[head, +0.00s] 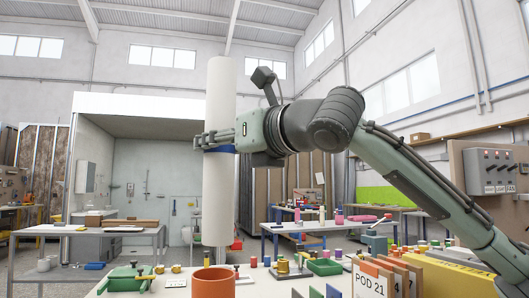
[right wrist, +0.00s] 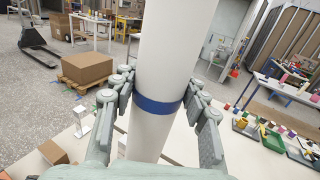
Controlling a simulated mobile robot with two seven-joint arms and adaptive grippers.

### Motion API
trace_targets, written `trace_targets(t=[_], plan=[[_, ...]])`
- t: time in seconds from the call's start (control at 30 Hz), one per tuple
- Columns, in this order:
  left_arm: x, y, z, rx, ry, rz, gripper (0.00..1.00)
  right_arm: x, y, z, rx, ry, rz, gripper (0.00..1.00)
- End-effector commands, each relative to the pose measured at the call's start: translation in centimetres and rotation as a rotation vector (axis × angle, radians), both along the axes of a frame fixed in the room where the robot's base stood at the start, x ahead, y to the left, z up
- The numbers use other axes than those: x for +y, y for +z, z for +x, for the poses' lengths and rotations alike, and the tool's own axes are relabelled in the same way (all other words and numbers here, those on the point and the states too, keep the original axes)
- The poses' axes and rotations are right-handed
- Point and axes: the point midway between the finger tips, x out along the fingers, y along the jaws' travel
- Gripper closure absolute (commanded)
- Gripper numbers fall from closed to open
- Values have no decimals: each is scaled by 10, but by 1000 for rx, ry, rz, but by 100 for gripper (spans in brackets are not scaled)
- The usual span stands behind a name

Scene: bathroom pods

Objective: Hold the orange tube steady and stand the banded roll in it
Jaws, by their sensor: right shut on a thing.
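The banded roll (head: 219,190) is a long white cylinder with a blue band. It stands upright in the air in the head view. My right gripper (head: 215,140) is shut around it at the band, which also shows between the fingers in the right wrist view (right wrist: 158,106). The orange tube (head: 213,284) stands on the white table at the bottom of the head view, cut by the frame edge. The roll's lower end is above the tube and appears apart from it. My left gripper is not in view.
A green tray (head: 128,278) and several small coloured pieces lie on the table left of the tube.

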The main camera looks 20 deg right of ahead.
Motion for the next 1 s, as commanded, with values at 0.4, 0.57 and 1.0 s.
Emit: trace_targets(t=[0.4,0.57,1.0], plan=[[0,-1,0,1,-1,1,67,7,-16,-1,0,7,0,90],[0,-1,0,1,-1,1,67,7,-29,-1,0,7,0,90],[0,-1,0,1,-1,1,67,7,-43,-1,-1,7,2,90]])
